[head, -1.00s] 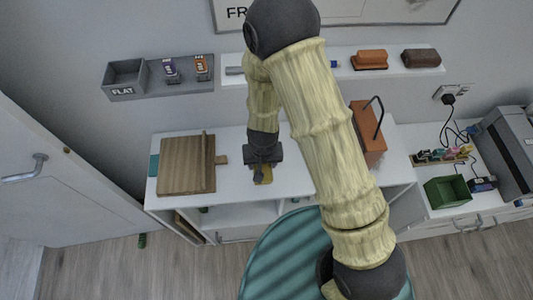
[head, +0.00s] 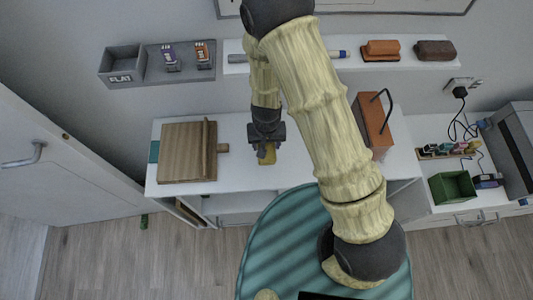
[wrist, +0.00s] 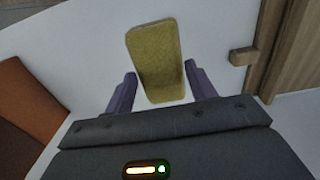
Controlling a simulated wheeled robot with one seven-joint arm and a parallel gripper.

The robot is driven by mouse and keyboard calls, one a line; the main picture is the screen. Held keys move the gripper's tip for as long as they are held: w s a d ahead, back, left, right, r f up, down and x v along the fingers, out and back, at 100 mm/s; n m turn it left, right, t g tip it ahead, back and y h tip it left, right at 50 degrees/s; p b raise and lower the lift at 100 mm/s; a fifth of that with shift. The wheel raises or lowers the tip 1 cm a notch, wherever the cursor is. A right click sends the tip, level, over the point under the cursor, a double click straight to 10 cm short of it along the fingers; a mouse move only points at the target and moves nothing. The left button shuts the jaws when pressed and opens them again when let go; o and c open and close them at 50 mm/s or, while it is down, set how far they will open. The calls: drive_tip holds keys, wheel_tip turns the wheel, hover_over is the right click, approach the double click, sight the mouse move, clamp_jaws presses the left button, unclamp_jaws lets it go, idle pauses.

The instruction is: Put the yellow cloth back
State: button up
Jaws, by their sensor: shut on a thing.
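The yellow cloth (wrist: 157,58) is a small, thick, rounded block between my gripper's two fingers (wrist: 161,88) in the wrist view. My gripper is shut on it. The cloth reaches out beyond the fingertips, over the white desk top. In the head view my gripper (head: 267,146) points down above the white desk (head: 235,165), right of the wooden board. Part of the cloth (head: 268,157) shows there below the fingers. I cannot tell whether the cloth touches the desk.
The wooden board (head: 184,153) lies left of my gripper, and an orange box with a dark handle (head: 371,123) stands right. A wall shelf (head: 295,62) behind holds a marker, an orange block (head: 381,49) and a brown block. A grey tray (head: 123,64) marked FLAT is at left.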

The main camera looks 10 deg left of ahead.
sight(266, 146)
drive_tip(key=shift+f, duration=1.65)
drive_tip(key=shift+f+p, duration=0.65)
drive_tip(key=shift+f, duration=1.4)
drive_tip(key=o, duration=0.9)
wheel_tip(266, 146, up, 12)
drive_tip(key=shift+f+b, duration=0.2)
drive_tip(key=shift+b, duration=0.75)
drive_tip(key=shift+r, duration=0.2)
